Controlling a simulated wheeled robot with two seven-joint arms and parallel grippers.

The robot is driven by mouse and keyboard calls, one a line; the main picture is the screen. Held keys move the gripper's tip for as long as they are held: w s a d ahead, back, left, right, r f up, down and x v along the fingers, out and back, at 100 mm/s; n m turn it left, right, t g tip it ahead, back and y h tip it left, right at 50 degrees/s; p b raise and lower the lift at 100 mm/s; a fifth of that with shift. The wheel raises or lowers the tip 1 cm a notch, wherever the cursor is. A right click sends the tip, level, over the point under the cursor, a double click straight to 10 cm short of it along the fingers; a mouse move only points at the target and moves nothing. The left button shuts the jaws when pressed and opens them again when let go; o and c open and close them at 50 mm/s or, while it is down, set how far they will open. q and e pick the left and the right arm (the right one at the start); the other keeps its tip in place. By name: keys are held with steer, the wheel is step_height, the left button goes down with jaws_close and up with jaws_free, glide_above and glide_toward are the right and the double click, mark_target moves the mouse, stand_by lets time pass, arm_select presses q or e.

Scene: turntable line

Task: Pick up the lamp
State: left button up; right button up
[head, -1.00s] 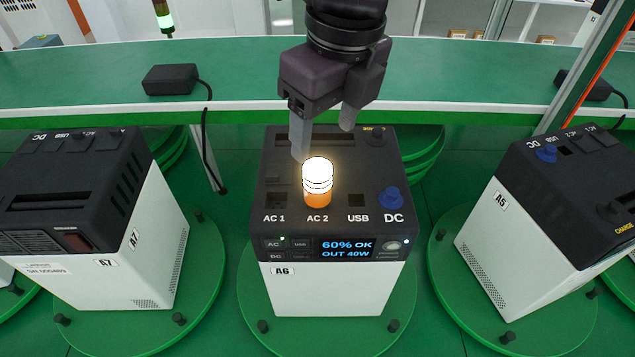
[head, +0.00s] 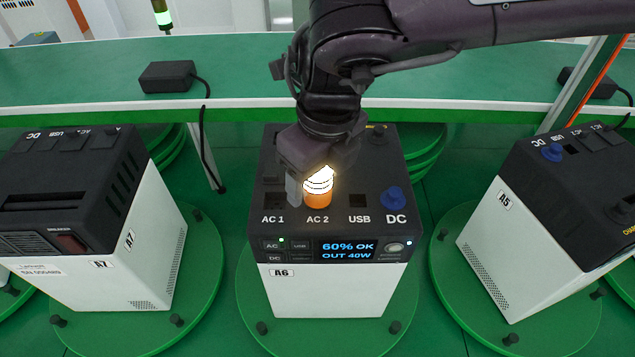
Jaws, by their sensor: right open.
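The lamp (head: 318,192) has a glowing white top and an orange base. It stands upright in the AC 2 socket on top of the power station marked A6 (head: 330,290). The display (head: 344,250) reads 60% OK, OUT 40W. My right gripper (head: 312,185) is open, low over the power station. One finger shows just left of the lamp; the other is hidden behind the lamp and the gripper body. I cannot tell whether the fingers touch the lamp. My left gripper is not in view.
A blue DC plug (head: 393,198) sits to the right of the lamp. Power stations A7 (head: 140,250) and A5 (head: 510,250) stand on green turntables at either side. A black adapter (head: 167,77) with a cable lies on the green bench (head: 80,70) behind.

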steer(key=shift+w+f, duration=0.1)
steer(key=shift+s, duration=0.2)
steer(key=c, duration=0.3)
steer(key=shift+w, duration=0.1)
steer(key=c, duration=0.9)
steer(key=shift+c, duration=0.2)
steer(key=shift+r, duration=0.2)
